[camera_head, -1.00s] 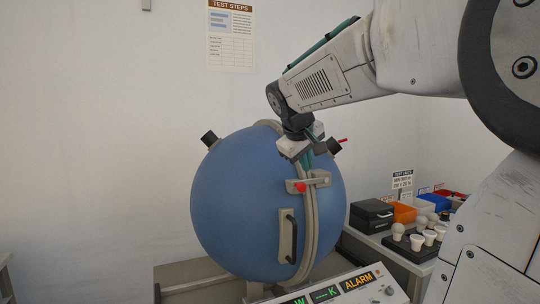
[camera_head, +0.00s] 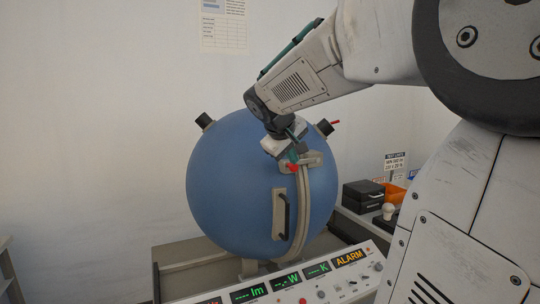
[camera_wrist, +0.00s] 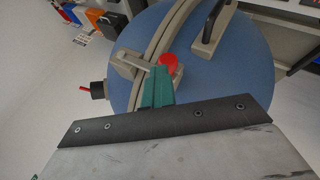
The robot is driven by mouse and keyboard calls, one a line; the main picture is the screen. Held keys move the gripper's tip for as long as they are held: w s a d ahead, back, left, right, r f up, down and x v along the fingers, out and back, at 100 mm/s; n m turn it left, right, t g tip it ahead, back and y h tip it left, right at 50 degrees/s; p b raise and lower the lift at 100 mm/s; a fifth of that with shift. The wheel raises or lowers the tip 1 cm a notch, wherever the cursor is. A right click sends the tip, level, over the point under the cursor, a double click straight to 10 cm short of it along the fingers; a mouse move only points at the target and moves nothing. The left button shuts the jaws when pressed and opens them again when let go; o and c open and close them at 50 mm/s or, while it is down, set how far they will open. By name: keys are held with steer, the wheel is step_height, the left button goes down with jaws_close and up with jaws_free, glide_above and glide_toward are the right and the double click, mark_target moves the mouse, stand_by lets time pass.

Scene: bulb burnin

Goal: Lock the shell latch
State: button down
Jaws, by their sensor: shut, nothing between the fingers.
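The blue sphere shell (camera_head: 230,180) stands on a grey base, with a beige seam band (camera_head: 303,205) down its right front. The shell latch (camera_head: 314,160) sits across the band, with a red knob (camera_head: 293,168) at its left end. In the wrist view the latch (camera_wrist: 128,64) shows as a light bracket and lever, with the red knob (camera_wrist: 168,61) beside the fingertips. My gripper (camera_wrist: 159,84) is shut and empty, its green fingers right at the latch lever. I cannot tell whether they touch the knob. A dark handle (camera_head: 284,215) is mounted below the latch.
A control panel (camera_head: 290,283) with green readouts and an ALARM sign stands in front of the shell. A black box (camera_head: 363,193) and orange bin (camera_head: 391,193) sit on a side table at right. Dark ports (camera_head: 204,121) stick out of the shell.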

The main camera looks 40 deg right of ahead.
steer(key=shift+a+f, duration=0.1)
steer(key=shift+f, duration=0.15)
steer(key=v, duration=1.3)
steer(key=shift+w+d+r, duration=0.25)
steer(key=shift+d+r, duration=0.1)
steer(key=shift+d, duration=0.1)
steer(key=s+a+f+y, duration=0.2)
steer(key=s+a+f, duration=0.3)
steer(key=f, duration=0.3)
steer(key=s+a+f+n+g+y, duration=0.1)
steer(key=s+a+f+y, duration=0.2)
steer(key=s+a+f, duration=0.3)
steer(key=s+a+f+y, duration=0.3)
steer(key=s+a+f, duration=0.3)
steer(key=a+f, duration=0.3)
step_height(320, 180, down, 2)
steer(key=shift+a+f+g, duration=0.15)
steer(key=shift+a+g, duration=0.05)
steer(key=shift+g, duration=0.2)
